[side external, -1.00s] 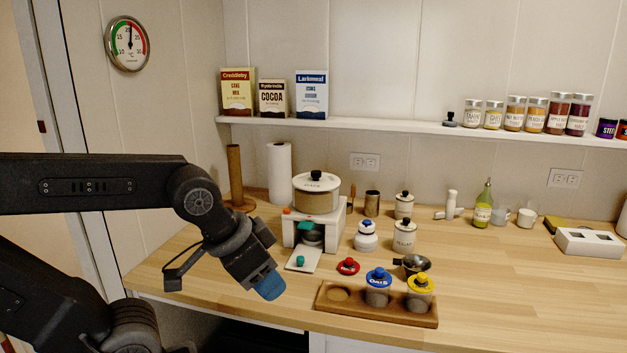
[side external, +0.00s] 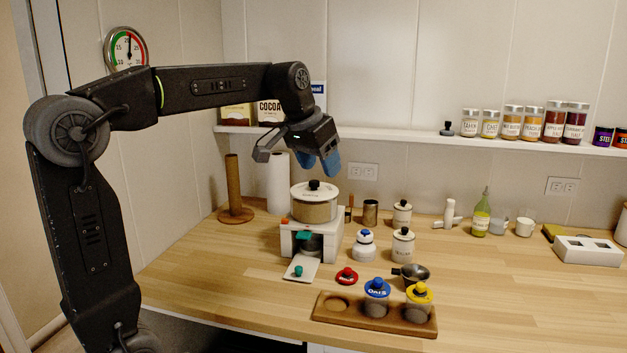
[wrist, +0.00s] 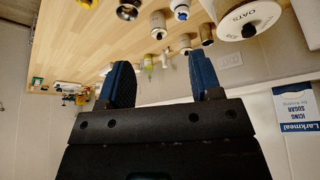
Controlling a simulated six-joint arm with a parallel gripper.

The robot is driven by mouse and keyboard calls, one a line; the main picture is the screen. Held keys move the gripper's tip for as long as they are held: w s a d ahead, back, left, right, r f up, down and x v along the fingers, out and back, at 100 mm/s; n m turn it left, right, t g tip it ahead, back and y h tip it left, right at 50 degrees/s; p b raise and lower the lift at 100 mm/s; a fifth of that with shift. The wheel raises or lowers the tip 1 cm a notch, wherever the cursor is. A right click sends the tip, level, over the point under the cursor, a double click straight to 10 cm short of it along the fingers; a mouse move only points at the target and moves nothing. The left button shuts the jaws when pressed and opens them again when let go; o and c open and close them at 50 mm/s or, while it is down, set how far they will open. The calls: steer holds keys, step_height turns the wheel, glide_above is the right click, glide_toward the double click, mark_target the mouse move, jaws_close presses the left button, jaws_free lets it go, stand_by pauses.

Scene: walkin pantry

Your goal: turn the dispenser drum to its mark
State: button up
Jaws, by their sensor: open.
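A teal piece (side external: 303,235) shows on the stand's front. The mark is too small to make out. My gripper (side external: 320,167) is open and empty, above the drum and apart from it, with its blue fingers pointing down. In the wrist view, the two fingers (wrist: 163,75) are spread. The drum (wrist: 250,18), lettered OATS, is at the upper right there, outside the fingers.
A wooden tray (side external: 350,319) with blue-lidded and yellow-lidded jars is in front. A red lid (side external: 346,276), white canisters (side external: 403,245) and a metal scoop (side external: 411,273) stand near the dispenser. A paper roll (side external: 278,180) and wall shelf (side external: 400,138) are behind.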

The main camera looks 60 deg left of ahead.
steer(key=w+a+n, duration=0.1)
steer(key=w+a, duration=0.4)
steer(key=a, duration=0.4)
steer(key=n, duration=0.1)
glide_toward(315, 181)
steer(key=shift+g+y, duration=0.3)
steer(key=shift+g, duration=0.1)
steer(key=x, duration=0.9)
steer(key=shift+w+d+r, duration=0.1)
steer(key=shift+w+d, duration=0.1)
steer(key=shift+w, duration=0.1)
jaws_close()
